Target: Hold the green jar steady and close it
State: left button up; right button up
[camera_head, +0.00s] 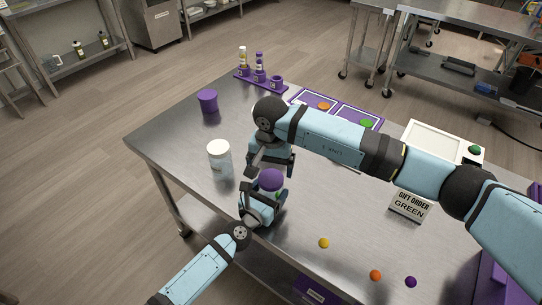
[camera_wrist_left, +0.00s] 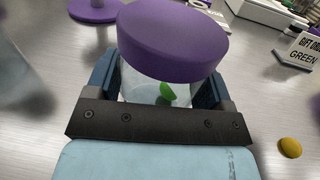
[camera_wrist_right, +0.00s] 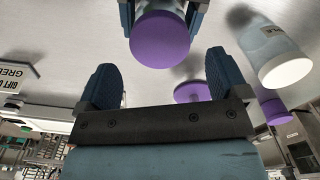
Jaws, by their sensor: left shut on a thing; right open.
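The clear jar (camera_wrist_left: 140,90) has a wide purple lid (camera_wrist_left: 172,42) on its top and a green gummy (camera_wrist_left: 167,92) inside. In the head view the purple lid (camera_head: 270,179) shows near the table's front-left part. My left gripper (camera_head: 263,205) is shut around the jar's body below the lid. My right gripper (camera_head: 272,165) is open and empty, close to the lid on its far side. In the right wrist view, the lid (camera_wrist_right: 160,40) lies beyond the open fingers (camera_wrist_right: 163,80), apart from them. I cannot tell whether the lid is tight.
A white-lidded jar (camera_head: 219,155) and a purple cylinder (camera_head: 208,101) stand to the left. A purple disc-shaped thing (camera_wrist_right: 192,92) is also on the table. The "GIFT ORDER GREEN" sign (camera_head: 408,206) stands right. Loose yellow (camera_head: 324,243), orange (camera_head: 375,275) and purple (camera_head: 411,282) balls lie in front.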

aim_at(271, 178)
jog(key=shift+f, duration=2.1)
